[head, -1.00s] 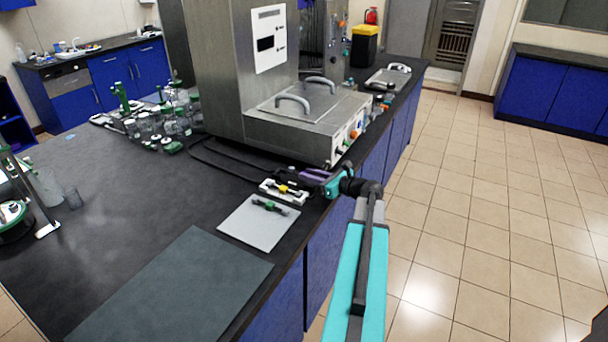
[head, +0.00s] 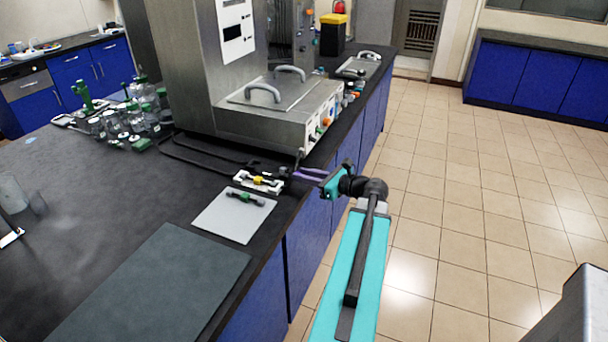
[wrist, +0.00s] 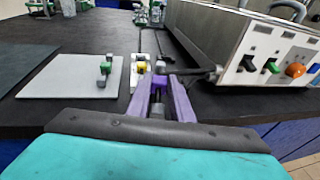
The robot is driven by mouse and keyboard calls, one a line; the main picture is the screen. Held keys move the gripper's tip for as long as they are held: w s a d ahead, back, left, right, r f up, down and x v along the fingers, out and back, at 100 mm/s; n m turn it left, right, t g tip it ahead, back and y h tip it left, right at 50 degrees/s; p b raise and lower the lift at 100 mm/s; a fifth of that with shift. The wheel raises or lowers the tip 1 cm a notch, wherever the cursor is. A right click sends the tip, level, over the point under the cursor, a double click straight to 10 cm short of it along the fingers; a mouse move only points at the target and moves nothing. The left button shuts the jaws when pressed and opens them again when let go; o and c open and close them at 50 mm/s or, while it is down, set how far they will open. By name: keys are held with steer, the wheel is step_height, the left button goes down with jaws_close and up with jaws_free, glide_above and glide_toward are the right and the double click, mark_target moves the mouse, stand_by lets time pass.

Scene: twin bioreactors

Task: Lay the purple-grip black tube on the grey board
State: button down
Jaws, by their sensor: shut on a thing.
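The black tube (wrist: 196,76) lies crosswise at my gripper's tips in the wrist view, one end reaching right toward the machine's panel. In the head view my gripper (head: 296,172) is at the counter's edge, right of the white holder, and the tube is too small to make out clearly. The light grey board (head: 222,220) lies flat to the left and nearer the camera. A black tube with a green grip (head: 244,196) lies on its far part.
A white holder (head: 246,180) with a yellow-grip tube (head: 264,181) stands just behind the board. The steel machine (head: 262,122) with knobs is behind my gripper. A dark mat (head: 150,285) lies nearer. The board's near part is bare.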

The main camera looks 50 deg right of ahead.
mark_target(215, 215)
stand_by(0.4)
